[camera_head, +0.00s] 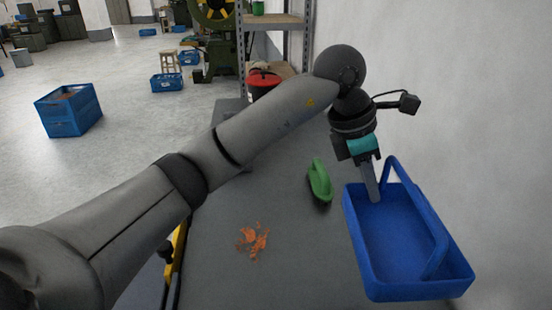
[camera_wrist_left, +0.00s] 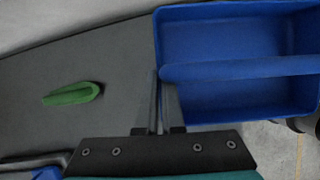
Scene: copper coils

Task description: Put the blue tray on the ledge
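The blue tray (camera_head: 408,292) with a raised handle is at the right of the grey table in the head view, close to the wall. It fills the upper right of the left wrist view (camera_wrist_left: 235,100). My left gripper (camera_head: 372,195) points down at the tray's far left rim. In the left wrist view its fingers (camera_wrist_left: 161,85) are close together at the tray's side wall and appear to pinch it. Whether the tray rests on the table or hangs just above it is unclear. I cannot pick out the ledge with certainty. My right gripper is not in view.
A green brush-like object (camera_head: 319,183) and orange copper scraps (camera_head: 253,240) lie on the grey table (camera_head: 290,270). A red container (camera_head: 262,84) and a metal shelf (camera_head: 275,20) stand beyond. Blue crates (camera_head: 68,110) sit on the floor at left. The wall (camera_head: 480,120) closes the right side.

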